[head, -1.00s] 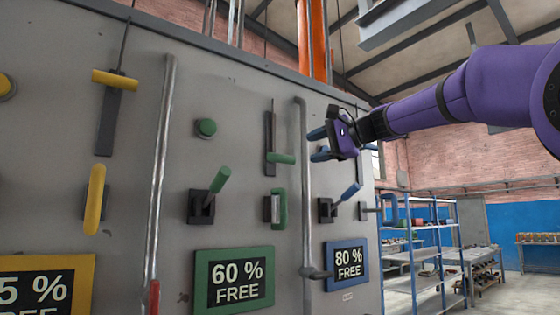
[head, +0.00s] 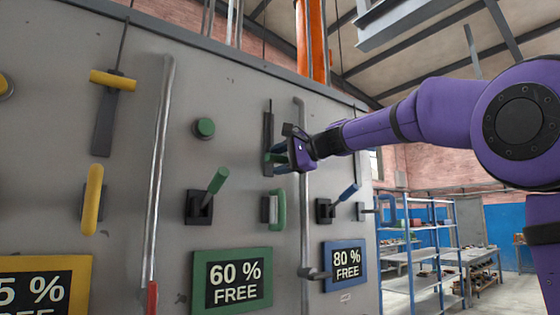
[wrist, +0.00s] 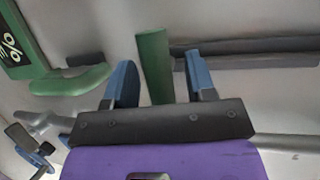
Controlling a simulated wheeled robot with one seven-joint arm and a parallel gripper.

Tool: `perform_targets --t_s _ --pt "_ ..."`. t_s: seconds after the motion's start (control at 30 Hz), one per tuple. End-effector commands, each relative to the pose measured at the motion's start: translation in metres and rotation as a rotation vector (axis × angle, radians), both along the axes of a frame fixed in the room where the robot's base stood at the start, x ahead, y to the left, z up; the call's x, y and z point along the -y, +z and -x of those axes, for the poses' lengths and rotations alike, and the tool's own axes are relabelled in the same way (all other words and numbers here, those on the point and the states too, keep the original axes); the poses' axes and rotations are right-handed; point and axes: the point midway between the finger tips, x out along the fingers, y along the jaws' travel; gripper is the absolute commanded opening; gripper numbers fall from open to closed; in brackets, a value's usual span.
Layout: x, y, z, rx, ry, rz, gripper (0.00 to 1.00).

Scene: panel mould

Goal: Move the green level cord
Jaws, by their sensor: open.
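The green level cord's handle is a short green bar on a dark upright slotted track (head: 268,122), high on the panel's green section. In the head view my gripper (head: 274,163) is at this bar and covers most of it. In the wrist view the green bar (wrist: 153,62) stands between the two blue fingers of my gripper (wrist: 160,82). The fingers are apart, with a gap on each side of the bar. The dark track (wrist: 255,50) runs off to the right there.
Below are a green loop handle (head: 279,211), a green lever (head: 216,181) and the 60 % sign (head: 233,280). A green knob (head: 205,128) is to the left. A grey upright pipe (head: 304,225) runs close on the right, behind my gripper. A blue lever (head: 348,193) is beyond it.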

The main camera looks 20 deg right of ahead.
Motion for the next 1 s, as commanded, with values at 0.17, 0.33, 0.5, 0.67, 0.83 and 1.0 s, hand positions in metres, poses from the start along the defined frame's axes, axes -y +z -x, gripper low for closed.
perform_targets --t_s 0.17,0.33,0.5,0.67,0.83,1.0 --pt "0.0 0.0 0.0 0.0 0.0 0.0 0.3" --pt "0.0 0.0 0.0 0.0 0.001 0.0 0.0" --pt "0.0 0.004 0.0 0.001 0.001 0.001 0.0" --pt "-0.001 0.028 -0.001 0.005 0.004 0.0 0.0" --pt "0.0 0.06 -0.001 0.005 0.003 0.0 0.0" --pt "-0.001 0.086 -0.001 0.003 0.003 0.0 0.0"
